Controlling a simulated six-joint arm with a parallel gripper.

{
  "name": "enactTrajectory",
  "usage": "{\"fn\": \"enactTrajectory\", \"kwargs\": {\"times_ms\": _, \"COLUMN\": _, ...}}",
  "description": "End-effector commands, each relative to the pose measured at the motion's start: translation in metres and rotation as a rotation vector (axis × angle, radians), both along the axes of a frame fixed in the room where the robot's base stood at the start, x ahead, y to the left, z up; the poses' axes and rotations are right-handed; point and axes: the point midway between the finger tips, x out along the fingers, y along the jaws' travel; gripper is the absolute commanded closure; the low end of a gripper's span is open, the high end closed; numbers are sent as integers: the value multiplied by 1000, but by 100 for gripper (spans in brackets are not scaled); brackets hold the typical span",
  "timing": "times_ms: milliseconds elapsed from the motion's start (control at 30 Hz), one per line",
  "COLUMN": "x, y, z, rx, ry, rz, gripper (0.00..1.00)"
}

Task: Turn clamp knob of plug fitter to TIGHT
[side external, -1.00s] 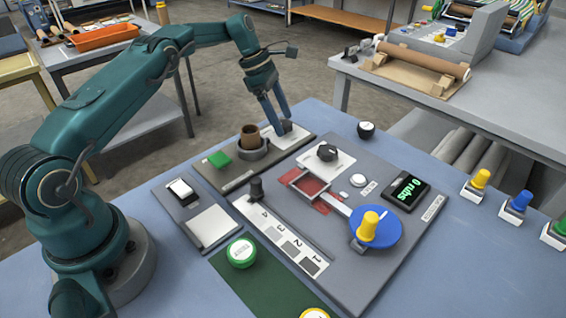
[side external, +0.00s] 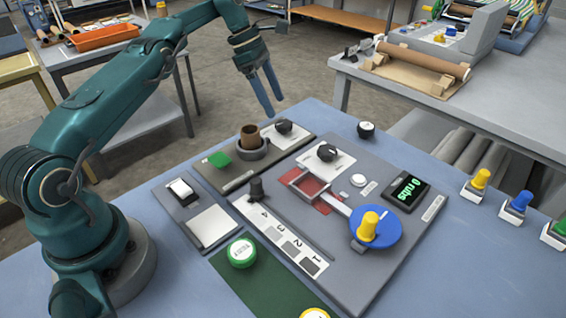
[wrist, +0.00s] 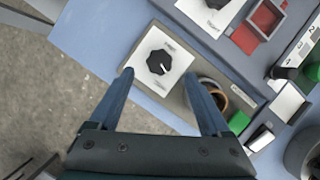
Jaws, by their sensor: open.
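The plug fitter is a grey-brown board (side external: 228,183) at the back of the blue table. It carries a black clamp knob (side external: 284,127) on a white plate, a brown plug (side external: 250,136) upright in a dark round holder, and a green block (side external: 219,159). In the wrist view the knob (wrist: 160,62) has a white pointer line toward the lower right; the plate's small labels are too blurred to read. My gripper (side external: 272,108) is open and empty, above and apart from the knob. In the wrist view its fingers (wrist: 158,75) appear either side of the knob.
A larger grey panel (side external: 350,285) to the right holds another black knob (side external: 327,152), a blue disc (side external: 386,230) with a yellow handle, and a counter display (side external: 406,189). A loose black knob (side external: 366,130) stands behind it. The space above the fitter is free.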

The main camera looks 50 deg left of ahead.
Motion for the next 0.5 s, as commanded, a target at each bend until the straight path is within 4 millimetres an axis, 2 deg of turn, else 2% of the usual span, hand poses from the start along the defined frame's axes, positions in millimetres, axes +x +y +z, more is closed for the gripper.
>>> {"fn": "enactTrajectory", "kwargs": {"times_ms": 167, "x": 0, "y": 0, "z": 0, "rx": 1, "ry": -2, "rz": -6, "gripper": 19}}
{"fn": "enactTrajectory", "kwargs": {"times_ms": 267, "x": -4, "y": 9, "z": -6, "rx": 58, "ry": 1, "rz": -59, "gripper": 19}}
{"fn": "enactTrajectory", "kwargs": {"times_ms": 367, "x": -10, "y": 18, "z": -15, "rx": 207, "ry": 30, "rz": -186, "gripper": 19}}
{"fn": "enactTrajectory", "kwargs": {"times_ms": 500, "x": -10, "y": 10, "z": -19, "rx": 489, "ry": 85, "rz": -482, "gripper": 19}}
